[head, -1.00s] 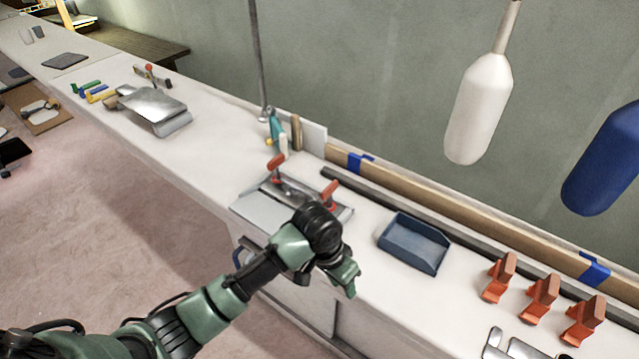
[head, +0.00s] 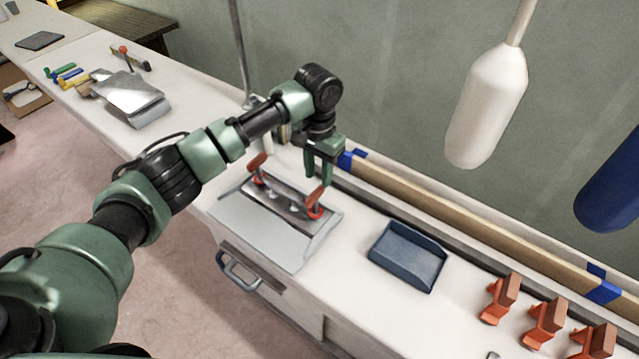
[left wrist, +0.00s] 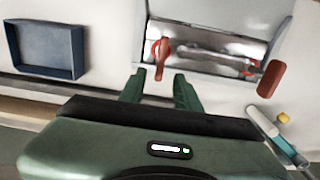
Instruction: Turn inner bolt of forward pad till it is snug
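A grey metal fixture (head: 268,232) sits on the bench, with a metal bracket (head: 283,205) held on it by two clamps with red handles. Small bright bolt-like parts show on the bracket, too small to tell which pad or bolt each is. My left gripper (head: 321,182) points down above the right clamp handle (head: 318,198). In the left wrist view my left gripper (left wrist: 158,88) is open, its fingers apart and empty. The right handle (left wrist: 161,62) shows just beyond the gap, and the left handle (left wrist: 271,80) stands to the right. My right gripper is not in view.
A blue tray (head: 376,254) stands right of the fixture, then several orange clamps (head: 497,300). A wooden strip (head: 450,213) with blue tape runs behind. White (head: 487,105) and blue (head: 612,185) fenders hang over the bench. Another metal part (head: 133,100) lies farther left.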

